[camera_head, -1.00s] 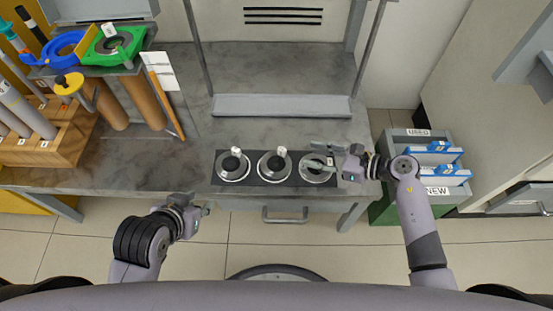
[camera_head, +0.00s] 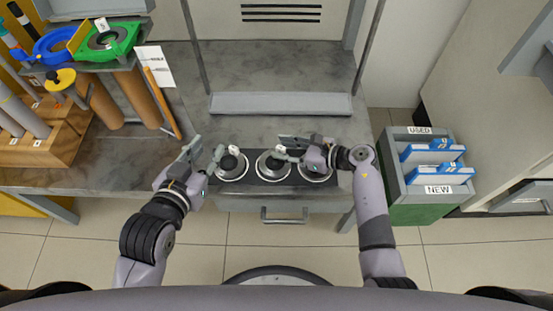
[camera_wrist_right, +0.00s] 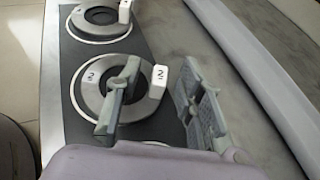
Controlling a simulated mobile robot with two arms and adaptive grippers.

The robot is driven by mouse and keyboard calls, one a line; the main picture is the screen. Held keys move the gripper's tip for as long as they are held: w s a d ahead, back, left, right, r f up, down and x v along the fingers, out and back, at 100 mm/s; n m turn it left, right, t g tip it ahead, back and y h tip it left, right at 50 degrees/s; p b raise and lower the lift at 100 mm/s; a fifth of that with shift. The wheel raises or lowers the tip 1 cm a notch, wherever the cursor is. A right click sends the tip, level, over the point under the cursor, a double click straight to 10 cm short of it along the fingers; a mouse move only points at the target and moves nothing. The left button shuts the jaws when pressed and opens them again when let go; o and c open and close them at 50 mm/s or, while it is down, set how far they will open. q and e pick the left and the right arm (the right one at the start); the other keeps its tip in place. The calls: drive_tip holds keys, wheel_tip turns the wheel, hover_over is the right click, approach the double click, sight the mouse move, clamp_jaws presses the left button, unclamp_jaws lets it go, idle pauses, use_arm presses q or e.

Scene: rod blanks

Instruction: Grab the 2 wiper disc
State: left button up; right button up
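Three round grey wiper discs lie in a row on a dark mat. The middle disc (camera_head: 270,170) carries a white tab, and in the right wrist view this disc (camera_wrist_right: 88,95) and its tab (camera_wrist_right: 158,78) are marked 2. My right gripper (camera_head: 283,148) is open above the middle disc. In the right wrist view, one finger crosses over the disc and the other is beyond the tab; contact cannot be told. The left disc (camera_head: 231,168) is uncovered; the right disc (camera_head: 316,176) is partly hidden by my right gripper. My left gripper (camera_head: 206,150) is open and empty, left of the left disc.
A grey bin (camera_head: 390,170) with USED and NEW labels and blue items stands at the right. A wooden rack (camera_head: 60,150) with rods and a green holder (camera_head: 120,38) are at the left. The grey bench (camera_head: 270,130) is clear behind the discs.

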drive_tip(key=shift+c, duration=0.5)
clamp_jaws()
